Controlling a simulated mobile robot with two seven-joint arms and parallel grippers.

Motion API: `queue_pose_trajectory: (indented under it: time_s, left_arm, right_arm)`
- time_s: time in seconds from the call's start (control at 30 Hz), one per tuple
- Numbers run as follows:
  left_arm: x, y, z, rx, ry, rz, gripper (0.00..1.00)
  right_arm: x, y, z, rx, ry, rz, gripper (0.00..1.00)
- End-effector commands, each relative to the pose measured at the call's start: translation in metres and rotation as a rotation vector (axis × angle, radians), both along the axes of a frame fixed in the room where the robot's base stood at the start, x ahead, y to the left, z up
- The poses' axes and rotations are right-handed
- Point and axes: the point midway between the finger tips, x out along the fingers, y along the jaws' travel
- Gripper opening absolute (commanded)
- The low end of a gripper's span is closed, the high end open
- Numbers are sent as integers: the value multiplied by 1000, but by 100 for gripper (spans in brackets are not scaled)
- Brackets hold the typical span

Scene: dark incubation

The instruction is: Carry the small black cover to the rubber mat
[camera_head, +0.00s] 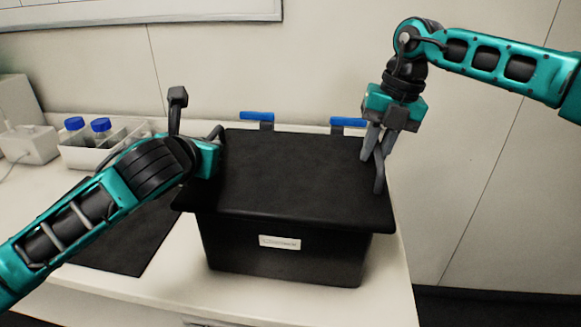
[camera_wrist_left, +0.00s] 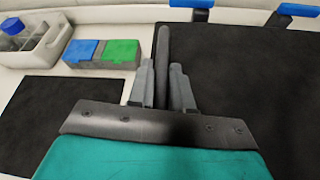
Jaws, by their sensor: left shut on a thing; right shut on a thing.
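The black cover (camera_head: 295,175) lies flat over a black box (camera_head: 285,250) with a white label, its edges overhanging the walls. I cannot tell if there is a gap between them. My left gripper (camera_wrist_left: 163,85) is shut on the grey bar handle (camera_wrist_left: 163,45) at the cover's left edge; in the head view its fingers are mostly hidden by the arm. My right gripper (camera_head: 374,145) points down and is shut on the grey handle (camera_head: 380,178) at the cover's right edge. The black rubber mat (camera_head: 125,240) lies flat left of the box, partly behind my left arm.
A white rack (camera_head: 80,158) with blue-capped bottles (camera_head: 101,128) stands at the back left. A blue-lidded box (camera_wrist_left: 80,50) and a green-lidded box (camera_wrist_left: 119,50) stand behind the mat. Two blue-topped items (camera_head: 257,116) are behind the cover. The mat's visible surface is clear.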

Motion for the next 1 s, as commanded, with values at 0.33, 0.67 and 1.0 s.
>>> queue_pose_trajectory:
  time_s: [0.33, 0.67, 1.0]
  left_arm:
    - [0, 1, 1, 1, -2, 1, 0]
    - [0, 1, 13, 2, -2, 1, 0]
    - [0, 1, 44, 3, -3, 0, 0]
  right_arm:
    - [1, -1, 1, 0, -2, -2, 0]
    - [1, -2, 13, -1, -2, -4, 0]
    - [1, -2, 44, -1, -3, -5, 0]
